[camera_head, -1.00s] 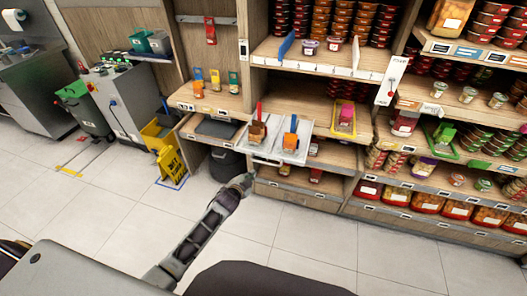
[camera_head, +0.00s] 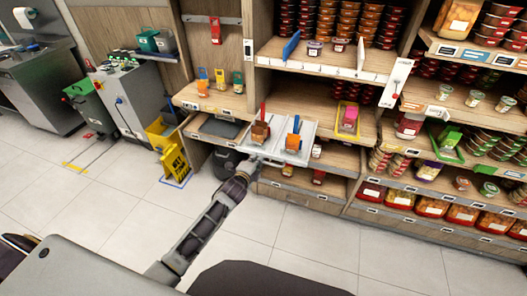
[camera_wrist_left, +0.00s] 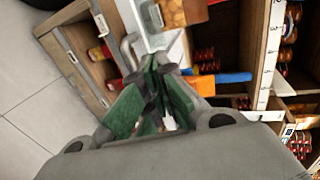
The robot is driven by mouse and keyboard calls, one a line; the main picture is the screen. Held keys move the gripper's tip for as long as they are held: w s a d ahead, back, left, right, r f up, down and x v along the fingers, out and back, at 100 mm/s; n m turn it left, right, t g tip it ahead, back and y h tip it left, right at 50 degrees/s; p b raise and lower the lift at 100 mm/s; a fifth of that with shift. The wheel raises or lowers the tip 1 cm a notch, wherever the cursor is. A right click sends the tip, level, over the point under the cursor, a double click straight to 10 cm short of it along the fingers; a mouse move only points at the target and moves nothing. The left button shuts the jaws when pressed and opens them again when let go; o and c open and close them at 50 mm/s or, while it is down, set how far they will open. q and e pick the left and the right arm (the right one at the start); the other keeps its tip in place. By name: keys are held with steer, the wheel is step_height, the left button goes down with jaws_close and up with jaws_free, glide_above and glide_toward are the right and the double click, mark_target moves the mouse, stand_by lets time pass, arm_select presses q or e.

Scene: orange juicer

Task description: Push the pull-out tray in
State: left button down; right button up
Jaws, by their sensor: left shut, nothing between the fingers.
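The pull-out tray (camera_head: 277,141), light grey, sticks out from the middle shelf in the head view. My right gripper is not in view.
Wooden shelves (camera_head: 345,75) with stacked jars and tubs surround the tray. A dark tray (camera_head: 222,127) lies on the shelf to its left. The tiled floor (camera_head: 300,240) in front is clear.

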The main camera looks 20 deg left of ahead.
mark_target(264, 153)
arm_select(q)
steer(key=shift+w, duration=0.15)
steer(key=shift+x, duration=4.85)
steer(key=shift+f, duration=0.1)
steer(key=shift+w, duration=0.15)
